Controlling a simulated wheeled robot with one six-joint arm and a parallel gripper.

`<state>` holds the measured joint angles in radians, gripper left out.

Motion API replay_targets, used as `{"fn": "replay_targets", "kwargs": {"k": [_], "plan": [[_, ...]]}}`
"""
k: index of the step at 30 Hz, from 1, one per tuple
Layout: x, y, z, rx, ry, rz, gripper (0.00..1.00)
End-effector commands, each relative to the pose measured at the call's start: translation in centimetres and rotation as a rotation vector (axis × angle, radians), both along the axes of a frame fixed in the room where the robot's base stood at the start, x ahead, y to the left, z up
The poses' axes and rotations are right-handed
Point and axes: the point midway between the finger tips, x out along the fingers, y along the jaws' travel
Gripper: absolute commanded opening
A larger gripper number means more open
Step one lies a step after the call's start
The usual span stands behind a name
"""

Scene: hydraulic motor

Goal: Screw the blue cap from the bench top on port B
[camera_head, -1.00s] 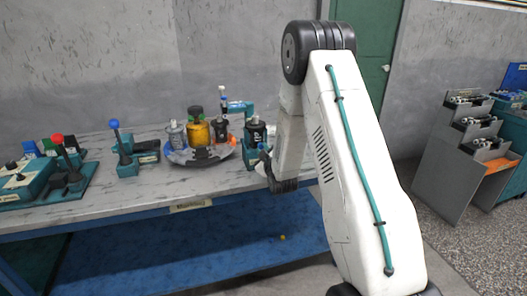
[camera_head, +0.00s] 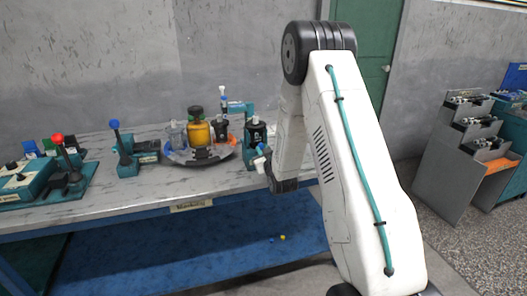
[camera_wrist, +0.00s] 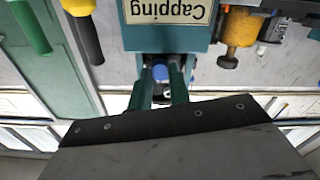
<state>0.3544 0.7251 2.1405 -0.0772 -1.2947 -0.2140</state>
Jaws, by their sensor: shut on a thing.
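The blue cap (camera_wrist: 160,73) shows between the tips of my gripper (camera_wrist: 160,84) in the wrist view, and my gripper is shut on it. In the head view my gripper (camera_head: 262,160) hangs at the bench's front right edge, with a bit of blue at its tip. It is close in front of the teal capping station (camera_wrist: 162,39), which carries an upside-down "Capping" sign (camera_wrist: 167,10) in the wrist view. A black motor (camera_head: 255,132) stands there. Port B cannot be made out, and I cannot tell whether the cap touches it.
A round tray (camera_head: 180,157) with a yellow bottle (camera_head: 197,132) and dark parts stands left of my gripper. Lever fixtures with blue (camera_head: 114,124) and red (camera_head: 57,139) knobs stand further left. A small blue spot (camera_head: 271,240) and a yellow one (camera_head: 282,237) lie on the blue lower shelf.

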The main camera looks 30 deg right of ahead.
Motion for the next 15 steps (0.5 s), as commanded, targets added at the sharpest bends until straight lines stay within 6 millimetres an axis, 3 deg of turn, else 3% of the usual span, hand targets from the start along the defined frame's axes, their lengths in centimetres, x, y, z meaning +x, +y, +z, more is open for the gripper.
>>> {"fn": "replay_targets", "kwargs": {"k": [10, 15], "plan": [[0.07, -0.01, 0.0, 0.326, -0.093, 0.0, 0.0], [0.08, -0.01, -0.01, 0.387, -0.11, 0.0, 0.0]]}}
